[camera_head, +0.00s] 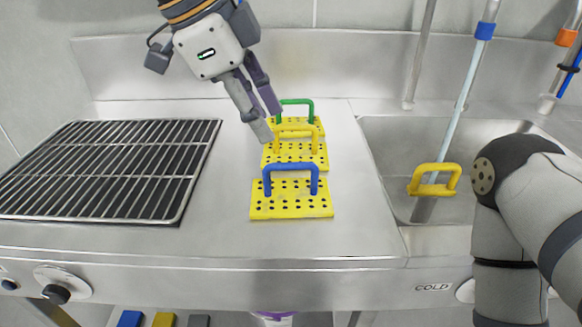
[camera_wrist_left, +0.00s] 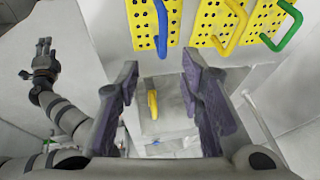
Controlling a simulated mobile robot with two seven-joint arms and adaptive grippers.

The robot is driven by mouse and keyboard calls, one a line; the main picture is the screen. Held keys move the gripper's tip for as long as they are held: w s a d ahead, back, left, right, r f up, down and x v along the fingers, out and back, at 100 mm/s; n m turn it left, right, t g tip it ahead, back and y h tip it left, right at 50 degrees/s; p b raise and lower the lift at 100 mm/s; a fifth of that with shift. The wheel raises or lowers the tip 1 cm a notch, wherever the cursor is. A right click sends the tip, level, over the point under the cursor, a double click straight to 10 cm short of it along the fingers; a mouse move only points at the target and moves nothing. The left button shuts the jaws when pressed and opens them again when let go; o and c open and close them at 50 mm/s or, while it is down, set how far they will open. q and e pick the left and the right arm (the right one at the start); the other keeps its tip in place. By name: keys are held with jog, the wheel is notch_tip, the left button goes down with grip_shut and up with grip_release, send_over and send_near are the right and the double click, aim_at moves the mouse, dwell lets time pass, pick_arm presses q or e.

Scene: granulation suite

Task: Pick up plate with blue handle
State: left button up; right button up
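The plate with the blue handle (camera_head: 290,206) is yellow, with rows of holes, and is the nearest of three plates on the steel counter. My left gripper (camera_head: 267,122) points down by the yellow and green handles, beyond the blue one. It is empty, and its fingers are apart in the left wrist view (camera_wrist_left: 160,95). My right gripper (camera_wrist_left: 42,62) shows small there; its opening is unclear.
Behind stand a plate with a yellow handle (camera_head: 295,127) and one with a green handle (camera_head: 297,102). A black grill rack (camera_head: 110,170) lies left. A sink (camera_head: 385,150) with another yellow handle (camera_head: 435,180) is right, near my right arm. The counter front is clear.

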aim_at(289, 165)
pick_arm(q)
jog(key=x, duration=1.2)
jog(key=shift+w+a+b, duration=0.2)
jog(key=shift+a+b, duration=0.1)
jog(key=shift+a, duration=0.05)
grip_shut()
